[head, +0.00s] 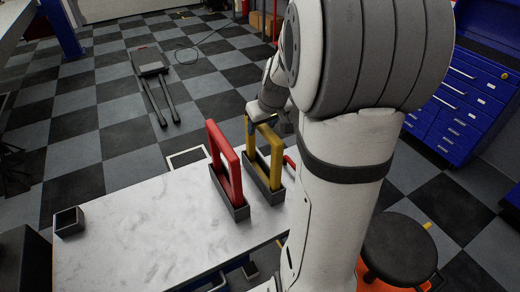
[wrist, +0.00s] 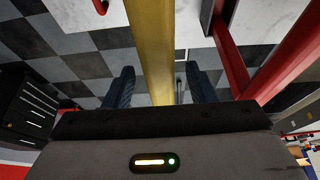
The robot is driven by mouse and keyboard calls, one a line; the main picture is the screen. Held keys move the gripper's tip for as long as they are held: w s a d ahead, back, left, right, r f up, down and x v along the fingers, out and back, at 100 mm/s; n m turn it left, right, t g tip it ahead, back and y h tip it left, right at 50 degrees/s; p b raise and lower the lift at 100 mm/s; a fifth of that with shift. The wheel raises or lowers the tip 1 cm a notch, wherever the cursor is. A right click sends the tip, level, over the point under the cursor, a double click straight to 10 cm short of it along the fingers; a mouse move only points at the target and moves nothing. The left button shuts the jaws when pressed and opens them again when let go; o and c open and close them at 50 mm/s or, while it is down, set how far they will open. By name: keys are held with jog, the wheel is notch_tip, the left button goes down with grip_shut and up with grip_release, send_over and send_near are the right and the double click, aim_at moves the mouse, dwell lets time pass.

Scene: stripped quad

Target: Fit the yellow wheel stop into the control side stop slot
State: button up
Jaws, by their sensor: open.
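The yellow wheel stop (head: 276,160) is an upright yellow frame at the table's far right side. Its lower end stands in a dark narrow slot holder (head: 272,197); I cannot tell how deep it sits. No label shows whether this is the control side stop slot. My gripper (head: 262,117) is at the top of the yellow frame, partly hidden by my own arm. In the wrist view, a yellow bar (wrist: 150,35) of the stop passes between the open fingers (wrist: 163,88), with a visible gap to each finger.
A red frame (head: 233,172) stands in a similar dark holder (head: 238,212) just left of the yellow one. A small dark open box (head: 69,228) sits at the left of the white table (head: 150,235). A black stool (head: 399,248) and blue drawers (head: 460,95) are at right.

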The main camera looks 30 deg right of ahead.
jog(key=shift+x, duration=0.9)
jog(key=shift+s, duration=0.1)
jog(key=shift+f+b, duration=0.3)
jog(key=shift+b, duration=0.15)
grip_shut()
dwell(0.4)
jog(key=shift+r, duration=0.1)
dwell(0.8)
